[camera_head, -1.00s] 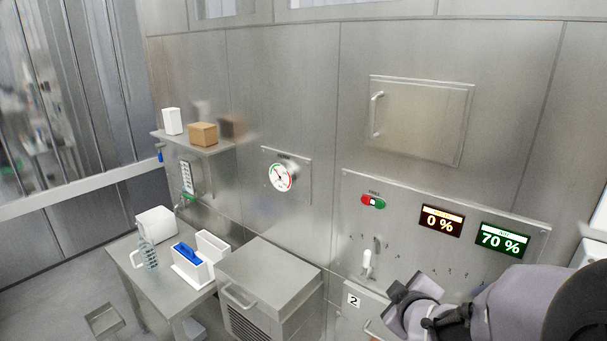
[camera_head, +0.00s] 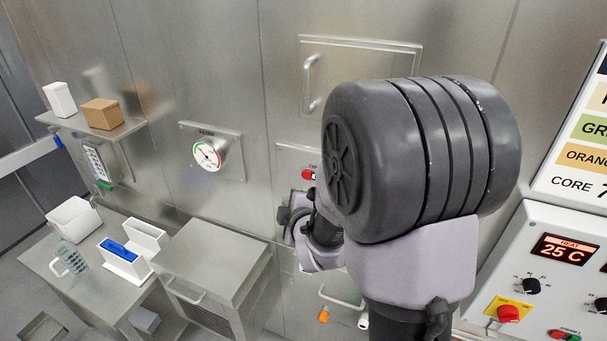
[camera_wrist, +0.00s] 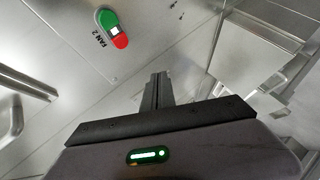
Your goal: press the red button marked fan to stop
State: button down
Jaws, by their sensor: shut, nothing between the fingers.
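In the wrist view the red button (camera_wrist: 121,41) is the lower end of a red and green switch, with a white piece between the colours. The label beside it reads FAN and what looks like a 2. In the head view the red button (camera_head: 307,174) shows at the edge of my arm, which hides the green end. My gripper (camera_wrist: 157,76) is shut and empty, below and to the right of the button in the wrist view, apart from it. My gripper also shows in the head view (camera_head: 284,214), below and left of the button.
A round gauge (camera_head: 206,155) is on the wall to the left. A steel cabinet (camera_head: 212,255) and a table with white bins (camera_head: 126,262) stand below. A white control panel (camera_head: 545,240) with a HEAT display is at right. My arm covers much of the middle.

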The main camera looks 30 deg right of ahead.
aim_at(306, 175)
jog(key=shift+w+d+p, duration=0.4)
jog(key=shift+w+d, duration=0.5)
jog(key=shift+d, duration=0.25)
jog(key=shift+w+d+p, duration=0.45)
jog(key=shift+w+d, duration=0.45)
jog(key=shift+d, duration=0.2)
jog(key=shift+w+d+p, duration=0.4)
jog(key=shift+w+d, duration=0.5)
jog(key=shift+d, duration=0.25)
jog(key=shift+w+d+b, duration=0.25)
jog(key=shift+d+b, duration=0.05)
jog(key=shift+b, duration=0.05)
jog(key=shift+w+d, duration=0.25)
jog(key=shift+d, duration=0.05)
jog(key=shift+s+a+b, duration=0.55)
jog(key=shift+a+b, duration=0.1)
jog(key=shift+b, duration=0.35)
